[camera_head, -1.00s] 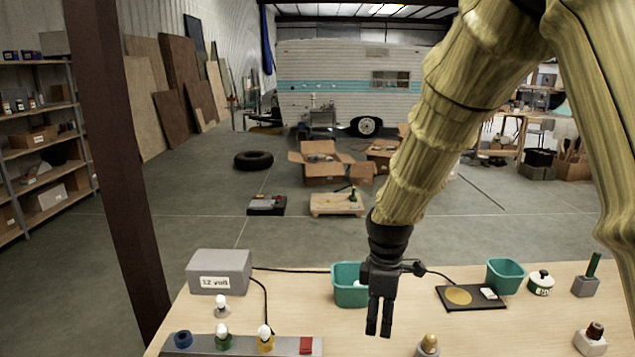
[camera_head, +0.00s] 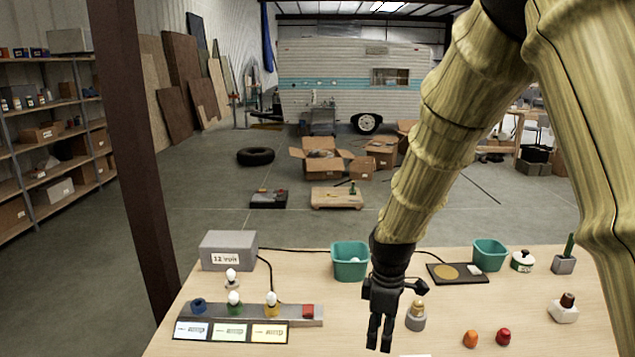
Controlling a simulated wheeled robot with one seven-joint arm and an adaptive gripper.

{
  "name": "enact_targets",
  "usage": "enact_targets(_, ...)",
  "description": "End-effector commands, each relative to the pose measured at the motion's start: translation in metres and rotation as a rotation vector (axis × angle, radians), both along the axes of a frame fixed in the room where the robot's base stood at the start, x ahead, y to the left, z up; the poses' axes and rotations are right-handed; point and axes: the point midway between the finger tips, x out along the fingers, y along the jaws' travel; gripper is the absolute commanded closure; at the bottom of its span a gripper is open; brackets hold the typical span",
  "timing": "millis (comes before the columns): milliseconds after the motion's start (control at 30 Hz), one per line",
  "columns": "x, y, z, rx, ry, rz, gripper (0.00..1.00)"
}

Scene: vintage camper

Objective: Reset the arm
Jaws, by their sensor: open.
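My gripper (camera_head: 380,333) hangs from the bamboo-textured arm, pointing down over the front middle of the wooden table (camera_head: 330,318). Its dark fingers are a little apart, with nothing between them. It is in front of the left teal bin (camera_head: 350,262) and left of a grey holder with a gold-tipped piece (camera_head: 416,315). The arm hides part of the table's back edge.
At left stand a grey 12 volt box (camera_head: 228,251) and a strip with bulbs and a red switch (camera_head: 308,311). A second teal bin (camera_head: 489,254), black pad (camera_head: 458,273), and orange (camera_head: 470,339) and red (camera_head: 503,336) pieces lie right. A brown post (camera_head: 135,170) rises at left.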

Motion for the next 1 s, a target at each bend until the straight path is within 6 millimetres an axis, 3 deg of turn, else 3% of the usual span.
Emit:
enact_targets(267,-0.016,-0.010,-0.056,0.006,0.006,-0.117,0.49)
enact_targets(467,-0.042,-0.020,-0.121,0.012,0.011,-0.262,0.49)
enact_targets(700,-0.094,-0.037,-0.208,0.017,0.015,-0.491,0.49)
enact_targets(1000,-0.178,-0.056,-0.294,0.013,0.019,-0.779,0.49)
